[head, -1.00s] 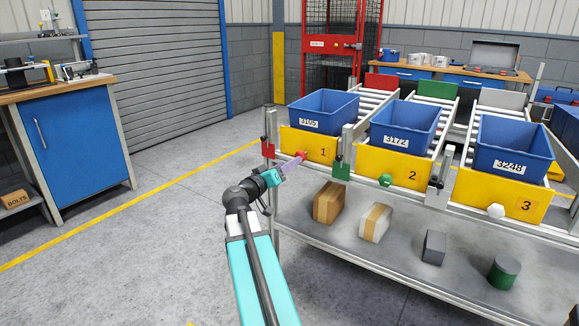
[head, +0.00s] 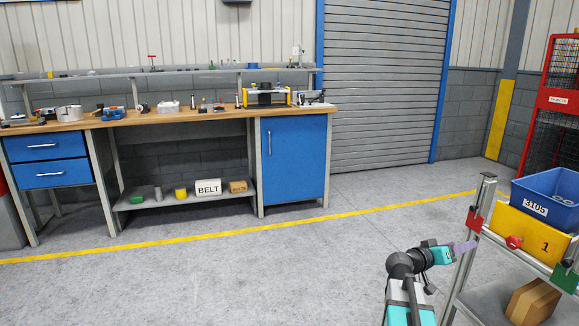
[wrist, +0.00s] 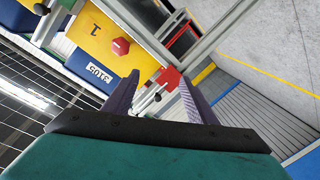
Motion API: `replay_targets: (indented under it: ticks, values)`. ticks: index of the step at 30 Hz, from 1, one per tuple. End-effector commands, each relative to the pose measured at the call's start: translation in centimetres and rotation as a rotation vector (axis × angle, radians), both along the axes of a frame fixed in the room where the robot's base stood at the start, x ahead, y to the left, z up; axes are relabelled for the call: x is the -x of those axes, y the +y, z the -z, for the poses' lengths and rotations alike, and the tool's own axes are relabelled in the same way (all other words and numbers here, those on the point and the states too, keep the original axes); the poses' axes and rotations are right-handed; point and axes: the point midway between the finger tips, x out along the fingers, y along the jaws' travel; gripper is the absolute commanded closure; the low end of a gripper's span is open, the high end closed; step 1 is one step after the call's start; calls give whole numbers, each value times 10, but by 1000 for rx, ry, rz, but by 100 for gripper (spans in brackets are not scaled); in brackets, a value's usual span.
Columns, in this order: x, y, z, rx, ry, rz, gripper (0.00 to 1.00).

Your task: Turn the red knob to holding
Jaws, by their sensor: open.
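The red knob (head: 514,242) sits on the yellow front panel (head: 530,238) marked 1, at the right of the head view. In the wrist view the knob (wrist: 120,46) is a red hexagonal piece above and left of the fingers. My gripper (head: 466,248) is left of the knob in the head view, by the rack's corner post. In the wrist view the purple fingers of my gripper (wrist: 160,82) are apart, with nothing held. A red plate (wrist: 169,79) with a black-tipped lever shows beyond the gap between them. I see no "holding" mark.
The blue bin 3105 (head: 551,197) stands behind the panel. The metal corner post (head: 468,238) and a green plate (head: 565,277) are close to the knob. A cardboard box (head: 532,303) lies on the shelf below. Open floor (head: 270,270) lies to the left.

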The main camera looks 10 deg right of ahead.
Motion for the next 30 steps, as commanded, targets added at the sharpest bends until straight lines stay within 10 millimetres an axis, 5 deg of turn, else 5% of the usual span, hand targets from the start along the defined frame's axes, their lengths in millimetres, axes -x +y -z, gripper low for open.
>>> replay_targets:
  ticks: [6, 14, 23, 30]
  values:
    - [-24, 48, 38, -89, 67, -68, 48]
    - [-30, 108, 100, -226, 146, -116, 48]
    - [-8, 180, 172, -401, 283, -145, 48]
    - [32, 240, 226, -549, 422, -154, 48]
